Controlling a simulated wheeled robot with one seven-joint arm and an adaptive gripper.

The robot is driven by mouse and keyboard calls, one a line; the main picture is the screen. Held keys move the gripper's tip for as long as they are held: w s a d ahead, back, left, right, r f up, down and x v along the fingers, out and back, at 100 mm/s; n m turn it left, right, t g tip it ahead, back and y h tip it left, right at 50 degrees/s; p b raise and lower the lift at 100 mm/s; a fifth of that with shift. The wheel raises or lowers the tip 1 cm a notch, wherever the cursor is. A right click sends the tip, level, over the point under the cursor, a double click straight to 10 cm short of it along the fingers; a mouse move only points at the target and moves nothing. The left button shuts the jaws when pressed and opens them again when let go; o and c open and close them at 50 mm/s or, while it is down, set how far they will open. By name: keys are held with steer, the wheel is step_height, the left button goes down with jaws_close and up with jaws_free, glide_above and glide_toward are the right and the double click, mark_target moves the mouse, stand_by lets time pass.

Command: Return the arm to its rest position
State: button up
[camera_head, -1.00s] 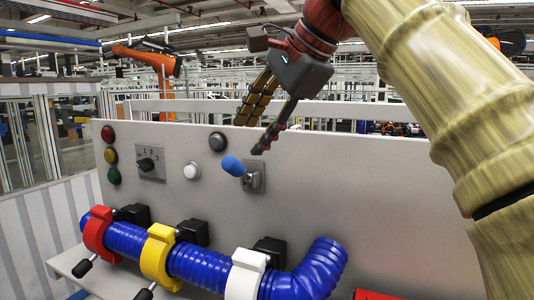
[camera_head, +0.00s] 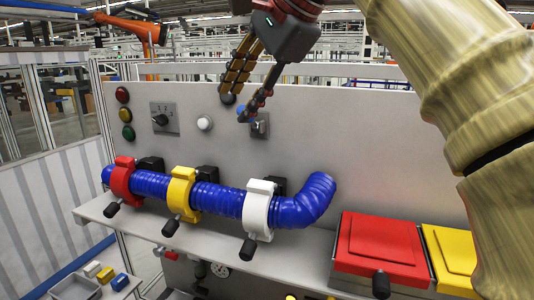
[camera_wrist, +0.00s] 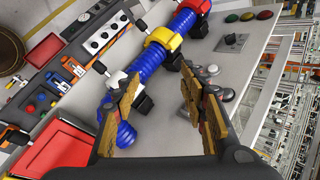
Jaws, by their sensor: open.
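My gripper (camera_head: 238,105) hangs from the top of the head view, its two long fingers apart with nothing between them. In the picture its fingertips overlap the blue lever, mostly hidden behind them, and its metal plate (camera_head: 261,128) on the grey panel (camera_head: 330,130). Whether they touch the lever I cannot tell. My arm rises bent at the upper right. In the wrist view my gripper's fingers (camera_wrist: 150,88) are spread, with the ribbed blue hose (camera_wrist: 150,62) beyond them and toward the left finger.
Red (camera_head: 122,181), yellow (camera_head: 181,194) and white (camera_head: 258,210) clamps sit around the hose below the lever. Red (camera_head: 380,244) and yellow (camera_head: 458,252) lidded boxes stand at the lower right. Small bins (camera_head: 78,288) lie low at the left.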

steer(key=s+d+f+n+h+b, duration=0.15)
steer(key=d+f+b, duration=0.45)
steer(key=f, duration=0.8)
steer(key=s+d+f+n+h+b, duration=0.1)
steer(key=s+d+f+n+b, duration=0.2)
steer(key=f+b, duration=0.75)
steer(key=s+d+f+n+h+b, duration=0.1)
steer(key=s+d+f+b, duration=0.35)
steer(key=f, duration=1.25)
steer(key=s+d+f+n+b, duration=0.1)
steer(key=s+d+f+b, duration=0.2)
steer(key=f, duration=0.9)
steer(key=s+d+f+n+h+b, duration=0.1)
steer(key=s+d+f+n+b, duration=0.1)
steer(key=f, duration=1.1)
steer(key=s+d+f+n+h+b, duration=0.1)
steer(key=s+d+f+b, duration=0.4)
steer(key=f, duration=0.8)
steer(key=shift+s+n+b, duration=0.55)
steer(key=shift+s+b, duration=0.3)
steer(key=shift+b, duration=0.3)
steer(key=shift+h, duration=0.25)
steer(key=shift+c, duration=0.7)
